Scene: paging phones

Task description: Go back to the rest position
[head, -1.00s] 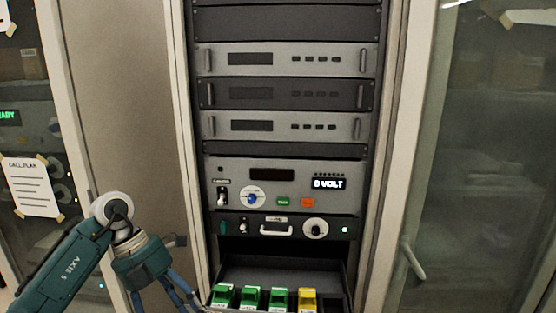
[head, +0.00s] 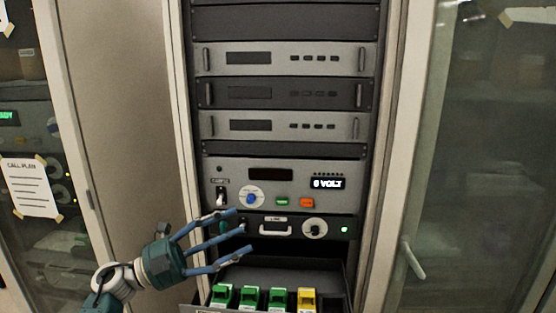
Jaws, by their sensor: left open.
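My left gripper (head: 243,231) is open and empty, its blue fingers spread and pointing right. It is in front of the lower left of the equipment rack, and its fingertips overlap the panel with the white handle (head: 275,228). I cannot tell whether they touch it. The fingers hide part of that panel's left end. The teal wrist is at the lower left of the view. My right gripper is not in view.
An open drawer (head: 335,275) juts from the rack's bottom, holding three green blocks (head: 250,296) and one yellow block (head: 307,299). Above is a grey panel with a blue knob (head: 251,198) and a lit display (head: 328,183). Glass cabinet doors (head: 480,160) flank the rack.

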